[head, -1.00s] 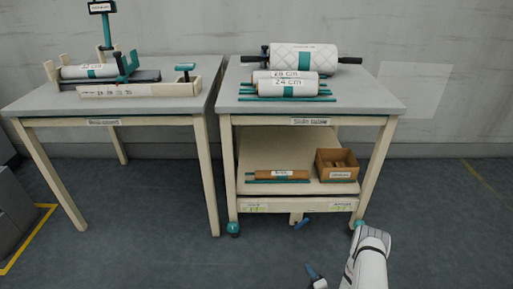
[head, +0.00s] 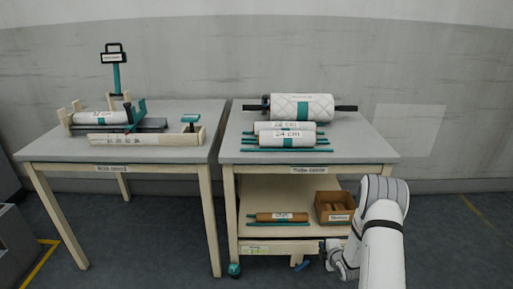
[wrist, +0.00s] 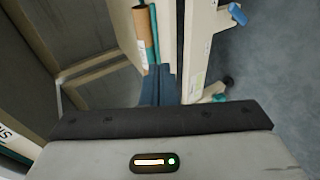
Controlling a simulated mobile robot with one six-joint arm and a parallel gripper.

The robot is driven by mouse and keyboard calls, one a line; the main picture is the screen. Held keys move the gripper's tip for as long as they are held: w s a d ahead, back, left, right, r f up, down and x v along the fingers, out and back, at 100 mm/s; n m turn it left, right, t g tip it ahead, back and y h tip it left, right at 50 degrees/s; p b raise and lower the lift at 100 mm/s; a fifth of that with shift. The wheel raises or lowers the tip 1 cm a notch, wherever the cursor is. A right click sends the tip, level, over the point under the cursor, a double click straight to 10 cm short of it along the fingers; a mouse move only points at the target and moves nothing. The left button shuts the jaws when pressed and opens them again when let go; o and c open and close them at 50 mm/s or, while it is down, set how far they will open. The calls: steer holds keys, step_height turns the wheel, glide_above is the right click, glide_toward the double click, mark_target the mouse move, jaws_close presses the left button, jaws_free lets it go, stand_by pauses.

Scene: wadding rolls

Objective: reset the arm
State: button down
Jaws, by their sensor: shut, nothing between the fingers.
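My arm (head: 383,240) rises at the lower right of the head view, in front of the right-hand cart. Its wrist bends left and down, and my gripper (head: 329,247) is small and partly hidden near the cart's lower front edge. In the wrist view the dark blue fingers of my gripper (wrist: 157,84) are together with nothing between them. They point toward the lower shelf, where a brown roll (wrist: 140,28) with a teal rod lies beyond them. This brown roll also shows in the head view (head: 281,217).
The right cart (head: 360,154) bears a quilted roll (head: 318,107) and white rolls labelled in cm. A cardboard box (head: 335,215) stands on its lower shelf. The left table (head: 60,150) bears a roll (head: 100,118) in a wooden fixture.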

steer(key=s+a+r+m+g+h+p, duration=0.1)
steer(key=s+r+m+p, duration=0.2)
steer(key=r, duration=0.9)
steer(key=s+a+r+m+g+h+p, duration=0.1)
steer(key=s+r+m+g+p, duration=0.15)
steer(key=r, duration=0.95)
steer(key=s+a+r+m+g+h+p, duration=0.1)
steer(key=s+r+m+p, duration=0.25)
steer(key=r, duration=0.85)
steer(key=s+a+r+m+g+p, duration=0.1)
steer(key=s+a+r+m+p, duration=0.1)
steer(key=s+r, duration=0.5)
steer(key=s+a+r+m+g+p, duration=0.2)
steer(key=s+r, duration=0.5)
steer(key=s, duration=0.5)
steer(key=s+a+r+m+g+p, duration=0.1)
steer(key=s+a+r+m+p, duration=0.3)
steer(key=s, duration=0.5)
step_height(320, 180, up, 3)
steer(key=shift+s+r+m+g+y+p, duration=0.2)
steer(key=shift+s+m+g+y+p, duration=0.15)
steer(key=shift+m+p, duration=0.75)
